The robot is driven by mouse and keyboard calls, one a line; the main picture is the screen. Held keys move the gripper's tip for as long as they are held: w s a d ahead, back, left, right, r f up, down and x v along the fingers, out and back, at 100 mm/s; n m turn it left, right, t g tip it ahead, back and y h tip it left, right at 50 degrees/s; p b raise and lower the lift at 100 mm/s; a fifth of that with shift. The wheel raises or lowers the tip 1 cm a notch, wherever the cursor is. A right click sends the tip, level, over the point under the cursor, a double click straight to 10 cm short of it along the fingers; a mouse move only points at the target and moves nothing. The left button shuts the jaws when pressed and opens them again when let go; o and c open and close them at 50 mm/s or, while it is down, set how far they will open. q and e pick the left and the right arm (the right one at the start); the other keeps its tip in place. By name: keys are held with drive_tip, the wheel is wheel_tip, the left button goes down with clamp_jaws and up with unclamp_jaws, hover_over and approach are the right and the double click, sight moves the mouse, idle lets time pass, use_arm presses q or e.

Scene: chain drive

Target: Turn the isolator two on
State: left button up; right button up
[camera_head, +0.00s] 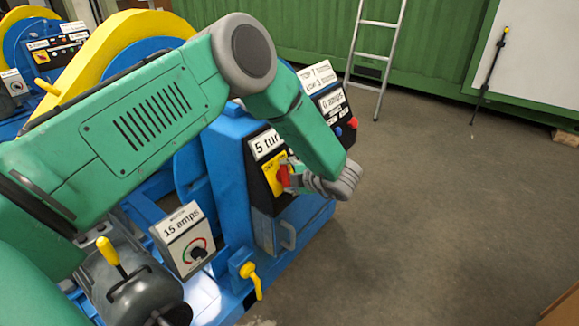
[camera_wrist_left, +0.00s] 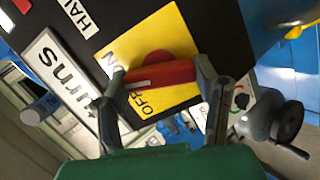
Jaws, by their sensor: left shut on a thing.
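The isolator is a red rotary handle (camera_wrist_left: 160,76) on a yellow plate (camera_wrist_left: 178,35) marked ON and OFF, set in a black panel. In the head view the red handle (camera_head: 284,177) shows on the blue machine's front, under a label partly reading "5 tur". My left gripper (camera_head: 300,177) is shut on the red handle, with one finger at each end of it in the left wrist view (camera_wrist_left: 160,82). The fingers partly hide the plate. I cannot read an isolator number. My right gripper is not in view.
A "15 amps" dial box (camera_head: 183,240) and a yellow lever (camera_head: 251,280) sit low on the machine. A second machine's panel (camera_head: 55,50) stands at far left. A ladder (camera_head: 377,50) leans on the green wall (camera_head: 290,40).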

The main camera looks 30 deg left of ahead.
use_arm(q)
drive_tip(key=m+p, duration=0.2)
drive_tip(key=m, duration=0.1)
drive_tip(key=shift+a, duration=0.15)
drive_tip(key=shift+f+m+g+h+p, duration=0.1)
drive_tip(key=shift+m+g+h+p, duration=0.4)
drive_tip(key=shift+m, duration=0.4)
drive_tip(key=o, duration=1.1)
drive_tip(key=shift+o, duration=0.4)
drive_tip(key=shift+w+f, duration=0.1)
drive_tip(key=v, duration=1.1)
drive_tip(key=shift+d, duration=0.35)
